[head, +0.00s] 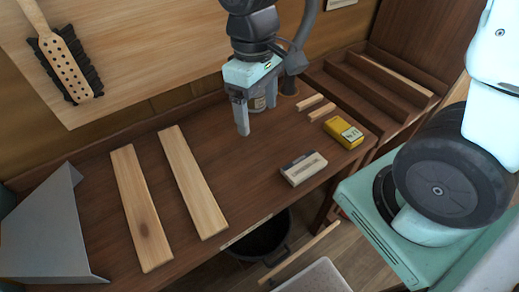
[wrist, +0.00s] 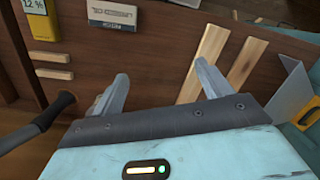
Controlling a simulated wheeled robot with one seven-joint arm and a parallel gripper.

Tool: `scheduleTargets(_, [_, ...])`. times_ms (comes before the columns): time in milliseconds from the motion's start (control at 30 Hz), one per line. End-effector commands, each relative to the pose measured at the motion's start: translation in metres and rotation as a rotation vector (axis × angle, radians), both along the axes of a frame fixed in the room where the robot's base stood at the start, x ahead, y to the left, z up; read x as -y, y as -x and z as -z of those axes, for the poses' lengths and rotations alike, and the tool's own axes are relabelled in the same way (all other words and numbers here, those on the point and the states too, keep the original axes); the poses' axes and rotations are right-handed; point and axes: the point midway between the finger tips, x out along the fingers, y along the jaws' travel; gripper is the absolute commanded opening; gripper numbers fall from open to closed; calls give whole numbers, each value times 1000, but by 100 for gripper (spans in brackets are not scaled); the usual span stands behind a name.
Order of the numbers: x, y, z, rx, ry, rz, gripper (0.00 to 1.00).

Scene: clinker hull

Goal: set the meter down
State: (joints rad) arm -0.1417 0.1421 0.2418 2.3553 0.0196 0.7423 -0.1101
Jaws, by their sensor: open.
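The meter (head: 343,132) is a yellow handheld device with a small display. It lies on the brown bench (head: 240,165) near the right end, and nothing holds it. It also shows at the top left of the wrist view (wrist: 42,20), where its display reads about 12 %. My gripper (head: 256,112) is above the bench, to the left of the meter and apart from it. Its two fingers are spread with nothing between them, as the wrist view (wrist: 160,78) also shows.
A pale labelled box (head: 303,168) lies in front of the meter, and two short wooden strips (head: 316,107) lie behind it. Two long planks (head: 190,180) and a grey bent sheet (head: 50,225) occupy the left. A dark bucket (head: 262,238) stands below the front edge.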

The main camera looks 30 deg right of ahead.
Motion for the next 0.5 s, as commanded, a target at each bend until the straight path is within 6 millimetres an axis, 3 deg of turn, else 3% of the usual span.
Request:
scheduleTargets(33, [-22,27,-8,29,-12,-59,78])
scheduleTargets(100, [-42,58,-13,59,-28,-111,78])
scheduleTargets(200, [-57,90,-17,89,-44,-164,78])
scheduleTargets(333, [-64,110,-19,108,-54,-194,78])
scheduleTargets(500, [-65,113,-19,110,-55,-195,78])
